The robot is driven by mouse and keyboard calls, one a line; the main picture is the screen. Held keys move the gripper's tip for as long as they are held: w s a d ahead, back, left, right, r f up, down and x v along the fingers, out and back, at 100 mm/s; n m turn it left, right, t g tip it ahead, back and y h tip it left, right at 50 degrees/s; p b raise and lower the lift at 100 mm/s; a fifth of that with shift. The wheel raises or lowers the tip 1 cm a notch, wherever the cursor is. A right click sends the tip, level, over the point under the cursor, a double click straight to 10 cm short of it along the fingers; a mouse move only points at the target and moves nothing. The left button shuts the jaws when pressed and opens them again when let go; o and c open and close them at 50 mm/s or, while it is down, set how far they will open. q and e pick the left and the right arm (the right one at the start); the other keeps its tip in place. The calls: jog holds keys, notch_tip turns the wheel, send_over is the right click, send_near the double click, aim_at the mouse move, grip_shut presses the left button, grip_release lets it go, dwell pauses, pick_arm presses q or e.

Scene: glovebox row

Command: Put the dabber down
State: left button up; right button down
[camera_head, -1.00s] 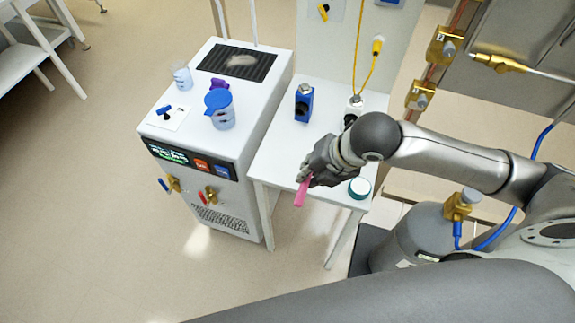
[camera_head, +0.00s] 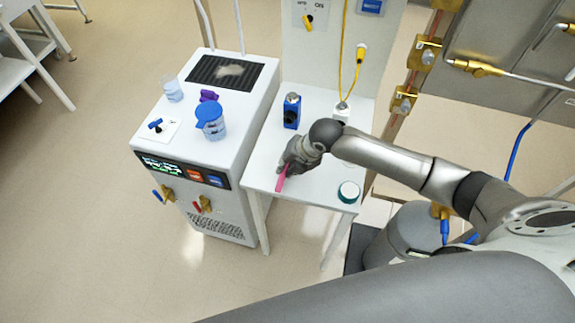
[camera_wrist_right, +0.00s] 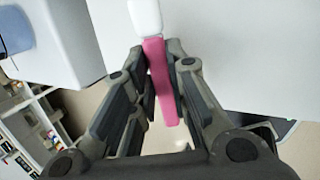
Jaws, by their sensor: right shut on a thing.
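The pink dabber (camera_head: 281,180) is held in my right gripper (camera_head: 290,163), over the front left part of the white side table (camera_head: 318,186). In the right wrist view, the dabber's pink handle (camera_wrist_right: 160,82) lies between the closed fingers (camera_wrist_right: 155,62). Its white end sticks out past the fingertips, over a white surface. I cannot tell whether the dabber touches the tabletop. My left gripper is not in view.
A round teal-rimmed jar (camera_head: 348,192) stands at the table's front right corner. A blue bottle-like item (camera_head: 291,111) stands at the back. The white bench unit (camera_head: 157,116) on the left carries a blue-lidded jug (camera_head: 211,122). The table's middle has free room.

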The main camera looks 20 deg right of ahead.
jog(key=shift+f, duration=0.7)
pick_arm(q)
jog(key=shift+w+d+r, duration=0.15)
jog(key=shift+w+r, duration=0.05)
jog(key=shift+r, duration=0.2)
pick_arm(e)
jog(key=shift+f, duration=0.2)
jog(key=c, duration=1.4)
grip_release()
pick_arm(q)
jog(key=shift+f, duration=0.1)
pick_arm(e)
jog(key=shift+r, duration=0.1)
